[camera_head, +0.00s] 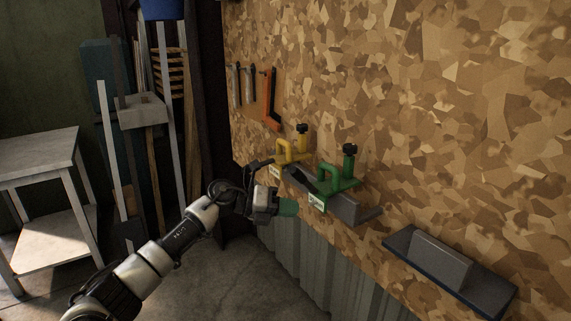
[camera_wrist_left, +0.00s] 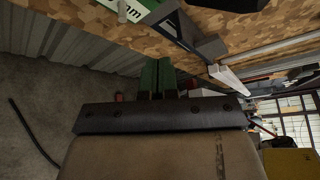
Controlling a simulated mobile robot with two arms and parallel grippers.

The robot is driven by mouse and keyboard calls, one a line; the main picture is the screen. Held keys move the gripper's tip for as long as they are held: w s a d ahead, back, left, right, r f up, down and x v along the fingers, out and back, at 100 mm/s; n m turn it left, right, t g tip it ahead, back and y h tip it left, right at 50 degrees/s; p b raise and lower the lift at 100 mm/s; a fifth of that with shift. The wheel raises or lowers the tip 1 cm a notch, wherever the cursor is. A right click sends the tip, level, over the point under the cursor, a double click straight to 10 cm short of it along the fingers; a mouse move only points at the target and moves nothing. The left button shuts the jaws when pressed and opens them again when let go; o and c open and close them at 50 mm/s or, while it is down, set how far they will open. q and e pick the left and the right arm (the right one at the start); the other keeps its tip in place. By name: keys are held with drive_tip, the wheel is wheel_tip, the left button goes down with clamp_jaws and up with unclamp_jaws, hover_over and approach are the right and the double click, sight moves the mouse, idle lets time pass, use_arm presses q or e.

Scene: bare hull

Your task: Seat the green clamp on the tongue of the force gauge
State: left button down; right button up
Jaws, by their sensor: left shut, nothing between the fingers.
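The green clamp (camera_head: 343,182) sits upright on a dark grey bar (camera_head: 300,177) at the board wall, with a black knob on top and a white label low on its front. In the left wrist view part of the white label (camera_wrist_left: 128,10) shows at the top edge. The bar ends in a grey block (camera_head: 344,208) with a thin prong; I cannot tell whether this is the force gauge and its tongue. My left gripper (camera_head: 288,208), with green fingertips, is shut and empty, below and left of the green clamp, apart from it. My right gripper is out of view.
A yellow clamp (camera_head: 292,150) sits on the bar left of the green one. A dark shelf (camera_head: 487,289) with a grey block (camera_head: 440,260) is at the right. Tools hang on the board above. A grey table (camera_head: 40,155) stands at the left. Floor below is clear.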

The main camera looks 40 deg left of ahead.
use_arm(q)
drive_tip(key=s+a+r+m+g+y, duration=0.1)
drive_tip(key=s+a+r+m+y, duration=0.3)
drive_tip(key=r, duration=0.5)
drive_tip(key=s+a+r+m+g+y, duration=0.1)
drive_tip(key=s+a+r+m+y, duration=0.2)
drive_tip(key=s+r, duration=0.4)
drive_tip(key=p, duration=0.5)
approach(289, 171)
drive_tip(key=x, duration=0.7)
drive_tip(key=shift+w+d+f+n+y, duration=0.1)
drive_tip(key=shift+d+n+y, duration=0.05)
drive_tip(key=shift+n+y, duration=0.3)
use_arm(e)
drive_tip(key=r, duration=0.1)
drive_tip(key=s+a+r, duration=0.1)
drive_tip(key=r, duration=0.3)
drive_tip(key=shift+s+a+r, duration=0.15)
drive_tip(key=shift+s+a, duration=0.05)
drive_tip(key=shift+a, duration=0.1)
